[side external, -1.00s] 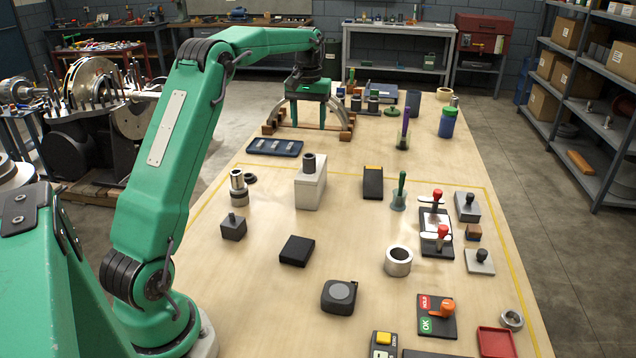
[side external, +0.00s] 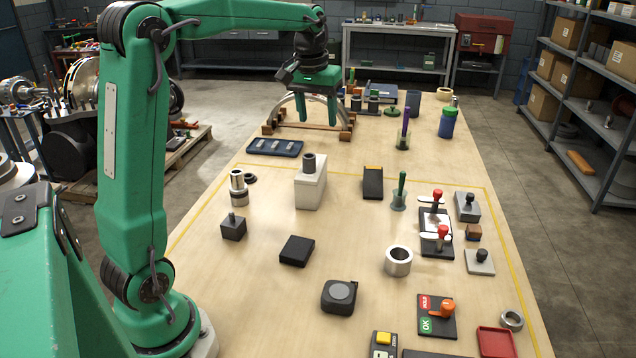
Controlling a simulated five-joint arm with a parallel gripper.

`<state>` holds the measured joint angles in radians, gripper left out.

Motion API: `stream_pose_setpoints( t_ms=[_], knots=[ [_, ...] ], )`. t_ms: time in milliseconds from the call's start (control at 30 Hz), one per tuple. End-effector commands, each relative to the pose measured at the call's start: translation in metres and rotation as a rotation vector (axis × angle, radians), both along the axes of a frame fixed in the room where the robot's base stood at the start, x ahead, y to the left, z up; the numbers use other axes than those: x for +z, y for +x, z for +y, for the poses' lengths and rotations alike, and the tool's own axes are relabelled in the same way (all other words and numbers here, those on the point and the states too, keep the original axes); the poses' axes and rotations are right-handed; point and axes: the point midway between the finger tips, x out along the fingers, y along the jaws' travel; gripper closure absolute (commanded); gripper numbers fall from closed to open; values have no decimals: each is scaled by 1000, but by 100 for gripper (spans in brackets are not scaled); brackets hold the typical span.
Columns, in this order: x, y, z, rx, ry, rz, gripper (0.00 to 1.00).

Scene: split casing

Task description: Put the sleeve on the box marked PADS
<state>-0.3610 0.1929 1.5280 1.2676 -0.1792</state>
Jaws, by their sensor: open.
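A short, thick, silver ring (side external: 398,261) that looks like the sleeve stands upright on the right half of the table, with its bore open upward. No PADS marking is legible in this view. A flat black box (side external: 297,250) lies left of the ring, its top bare; I cannot tell whether it is the marked one. My gripper (side external: 318,117) is open and empty at the far end of the table. It hangs in front of or over the curved metal casing piece (side external: 345,107) on its wooden cradle, well away from the ring and the black box.
A pale block (side external: 311,187) with a dark cylinder on top stands mid-table. Bare table surrounds the ring.

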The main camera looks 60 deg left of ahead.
Motion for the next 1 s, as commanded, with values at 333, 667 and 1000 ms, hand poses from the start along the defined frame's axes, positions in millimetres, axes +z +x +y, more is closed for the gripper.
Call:
stream_pose_setpoints(
  t_ms=[333,667,1000],
  knots=[
    [15,-61,-70,-166,43,-99,44],
    [4,-125,-120,-320,77,-191,44],
    [-28,-188,-154,-469,107,-287,44]
  ],
)
